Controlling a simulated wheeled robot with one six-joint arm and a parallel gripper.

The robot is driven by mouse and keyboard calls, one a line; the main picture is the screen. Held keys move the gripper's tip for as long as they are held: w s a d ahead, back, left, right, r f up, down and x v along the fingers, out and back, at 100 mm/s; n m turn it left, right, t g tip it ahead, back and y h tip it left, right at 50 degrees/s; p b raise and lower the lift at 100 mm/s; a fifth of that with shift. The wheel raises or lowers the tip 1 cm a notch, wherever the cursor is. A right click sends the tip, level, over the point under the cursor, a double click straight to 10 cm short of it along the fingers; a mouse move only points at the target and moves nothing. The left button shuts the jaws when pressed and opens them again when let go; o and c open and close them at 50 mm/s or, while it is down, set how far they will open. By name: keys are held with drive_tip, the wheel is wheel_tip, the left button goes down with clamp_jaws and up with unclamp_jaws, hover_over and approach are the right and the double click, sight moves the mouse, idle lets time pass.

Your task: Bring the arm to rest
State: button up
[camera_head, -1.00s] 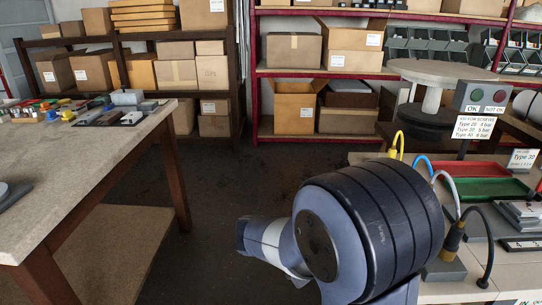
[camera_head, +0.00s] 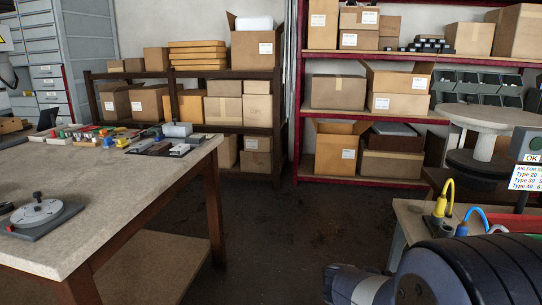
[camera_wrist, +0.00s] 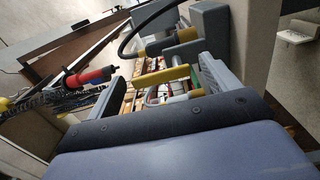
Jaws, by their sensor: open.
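My arm shows at the lower right of the head view as a dark rounded joint (camera_head: 470,272) with a paler link beside it. The gripper itself is not seen there. In the wrist view my gripper (camera_wrist: 162,88) has its two grey fingers apart, one at left and one at right. Nothing is seen held between them. Behind the gap are a yellow bar, a pale cylindrical part and small coloured items, too cluttered to tell apart.
A workbench (camera_head: 60,235) at left carries a round grey fixture (camera_head: 38,213) and several small parts. Shelves with cardboard boxes (camera_head: 337,148) line the back. A side table (camera_head: 413,221) with yellow and blue hoses stands at right. Dark floor (camera_head: 285,235) between is clear.

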drive_tip(key=shift+a, duration=0.1)
drive_tip(key=v, duration=1.1)
drive_tip(key=d+f+n+p, duration=0.2)
drive_tip(key=d+n+p, duration=0.9)
drive_tip(key=n+p, duration=0.6)
drive_tip(key=shift+s+d+n, duration=0.2)
drive_tip(key=shift+s+n, duration=0.05)
drive_tip(key=shift+n, duration=0.35)
idle(0.4)
